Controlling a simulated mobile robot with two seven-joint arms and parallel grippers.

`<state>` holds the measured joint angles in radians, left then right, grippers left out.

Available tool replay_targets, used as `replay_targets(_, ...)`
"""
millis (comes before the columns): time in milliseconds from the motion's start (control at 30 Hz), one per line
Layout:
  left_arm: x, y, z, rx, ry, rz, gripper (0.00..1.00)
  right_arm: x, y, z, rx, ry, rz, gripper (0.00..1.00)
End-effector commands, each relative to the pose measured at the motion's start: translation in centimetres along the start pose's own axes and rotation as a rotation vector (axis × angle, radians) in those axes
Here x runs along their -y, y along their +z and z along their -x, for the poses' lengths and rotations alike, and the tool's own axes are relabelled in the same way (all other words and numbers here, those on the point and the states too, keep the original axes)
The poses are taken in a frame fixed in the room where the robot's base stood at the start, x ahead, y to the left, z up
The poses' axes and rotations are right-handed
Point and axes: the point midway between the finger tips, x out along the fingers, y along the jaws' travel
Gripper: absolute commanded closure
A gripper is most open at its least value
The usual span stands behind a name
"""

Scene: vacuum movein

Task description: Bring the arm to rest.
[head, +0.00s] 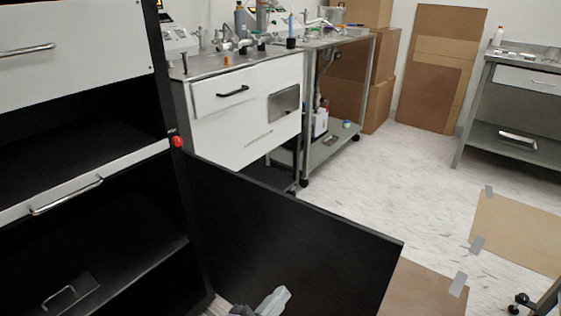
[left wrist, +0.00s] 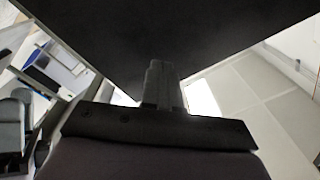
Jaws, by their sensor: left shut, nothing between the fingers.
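My left gripper (head: 270,302) shows only in part at the bottom edge of the head view, in front of the large black panel (head: 300,245). In the left wrist view its fingers (left wrist: 161,84) are together with nothing between them. A broad dark panel (left wrist: 165,30) fills the upper part of that view, beyond the fingertips. I cannot tell whether the fingers touch it. My right gripper is in neither view.
A black cabinet with white drawer fronts (head: 75,45) and an open lower space stands at left. The black panel extends from it like an open door. A steel-topped bench (head: 250,100) stands behind. Cardboard sheets (head: 515,235) lie on the floor at right. The middle floor is clear.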

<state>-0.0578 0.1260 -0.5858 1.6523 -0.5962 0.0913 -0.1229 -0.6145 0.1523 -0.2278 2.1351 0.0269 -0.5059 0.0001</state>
Motion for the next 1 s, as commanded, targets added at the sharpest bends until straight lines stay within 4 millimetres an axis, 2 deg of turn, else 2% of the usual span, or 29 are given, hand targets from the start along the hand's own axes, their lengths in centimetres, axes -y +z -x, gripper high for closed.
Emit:
replay_targets(33,0.4,1.5,1.8,0.085,-0.023,0.103,1.00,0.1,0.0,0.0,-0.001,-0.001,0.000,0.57)
replay_targets(100,0.8,3.4,4.3,0.197,-0.051,0.239,1.00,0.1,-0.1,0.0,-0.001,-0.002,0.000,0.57)
replay_targets(233,0.9,6.4,9.2,0.389,-0.088,0.477,1.00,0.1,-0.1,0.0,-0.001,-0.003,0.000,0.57)
replay_targets(400,0.2,8.5,15.5,0.591,-0.107,0.737,1.00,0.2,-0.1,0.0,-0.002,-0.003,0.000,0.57)
replay_targets(533,-0.5,8.8,19.9,0.719,-0.105,0.905,1.00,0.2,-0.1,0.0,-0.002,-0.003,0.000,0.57)
replay_targets(600,1.1,7.5,19.6,0.719,-0.108,0.900,1.00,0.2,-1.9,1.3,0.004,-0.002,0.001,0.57)
replay_targets(733,2.6,6.3,19.9,0.729,-0.113,0.896,1.00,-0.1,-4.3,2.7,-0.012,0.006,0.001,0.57)
replay_targets(1000,6.1,3.5,20.8,0.757,-0.125,0.892,1.00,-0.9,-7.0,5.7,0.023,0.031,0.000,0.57)
